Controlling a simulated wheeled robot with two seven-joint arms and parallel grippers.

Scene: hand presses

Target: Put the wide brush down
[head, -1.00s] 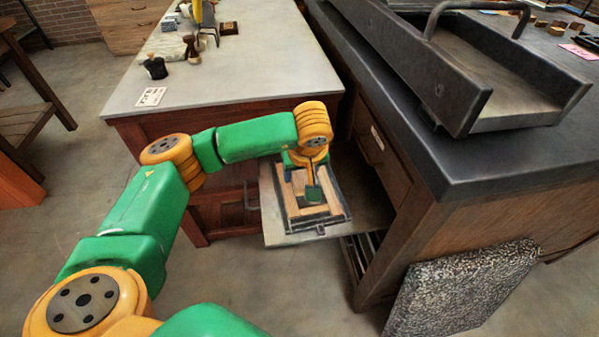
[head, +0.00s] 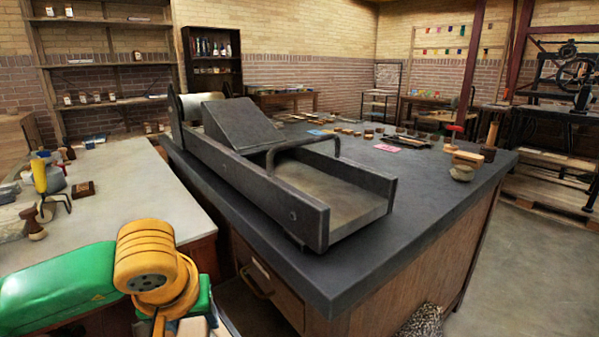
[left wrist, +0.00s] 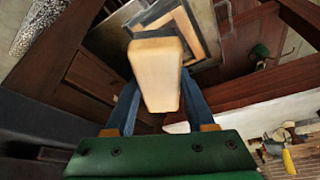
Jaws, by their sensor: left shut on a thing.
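The wide brush (left wrist: 157,70) appears as a pale wooden block with rounded edges in the left wrist view; its bristles are hidden. My left gripper (left wrist: 158,88) is shut on it, with one blue finger on each side. Beyond it in that view lies a wooden frame (left wrist: 190,32) on a grey board, lower down between the two benches. In the head view my left arm comes in at the lower left, and the gripper's fingertips are hidden or cut off by the bottom edge. My right gripper is not in view.
A dark bench (head: 420,195) carries a heavy metal press bed (head: 315,210) with a bar handle. A pale-topped bench (head: 120,190) stands left, holding a yellow-handled tool (head: 40,175) and a dark wooden block (head: 83,190). The dark bench's front right top is clear.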

